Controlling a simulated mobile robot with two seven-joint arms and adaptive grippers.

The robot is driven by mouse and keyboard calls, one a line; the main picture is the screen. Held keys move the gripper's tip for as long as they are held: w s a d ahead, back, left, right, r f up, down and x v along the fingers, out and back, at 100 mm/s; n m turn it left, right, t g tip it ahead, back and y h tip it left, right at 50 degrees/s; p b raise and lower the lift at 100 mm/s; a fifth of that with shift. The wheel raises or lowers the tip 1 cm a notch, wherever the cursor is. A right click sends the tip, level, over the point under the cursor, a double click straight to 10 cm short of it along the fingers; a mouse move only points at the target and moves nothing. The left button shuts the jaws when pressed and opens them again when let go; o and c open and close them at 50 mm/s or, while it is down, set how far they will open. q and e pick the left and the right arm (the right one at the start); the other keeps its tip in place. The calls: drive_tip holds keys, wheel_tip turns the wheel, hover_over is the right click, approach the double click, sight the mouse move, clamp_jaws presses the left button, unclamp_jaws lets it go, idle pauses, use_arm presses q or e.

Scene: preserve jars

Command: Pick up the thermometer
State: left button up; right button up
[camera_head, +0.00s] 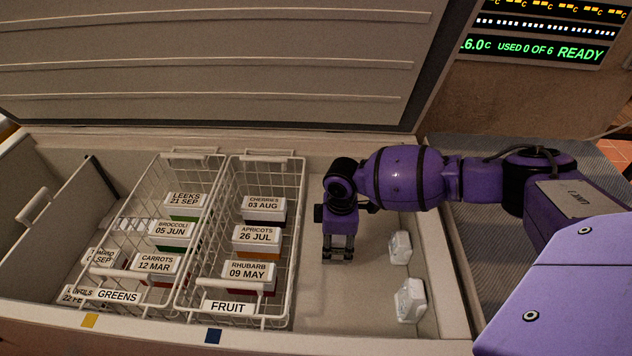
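I cannot make out a thermometer for certain. Two small white blocky things, an upper one (400,247) and a lower one (410,300), are by the right inner wall of the open chest freezer; I cannot tell what they are. My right gripper (338,256) points down inside the freezer's right bay, between the FRUIT basket and the white things, apart from both. Its fingers look close together, but I cannot tell whether they are open or shut, or whether something is hidden between them. My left gripper is out of view.
The wire FRUIT basket (228,307) and GREENS basket (117,296) hold labelled packs to the left. The freezer lid (200,60) stands open behind. A display (550,48) at the top right reads READY. Bare freezer floor (345,300) lies in front of my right gripper.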

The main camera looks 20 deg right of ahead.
drive_tip(key=shift+s+f, duration=0.1)
drive_tip(key=shift+f, duration=0.45)
drive_tip(key=shift+o, duration=0.2)
drive_tip(key=c, duration=1)
drive_tip(key=shift+r, duration=0.1)
drive_tip(key=shift+r, duration=0.1)
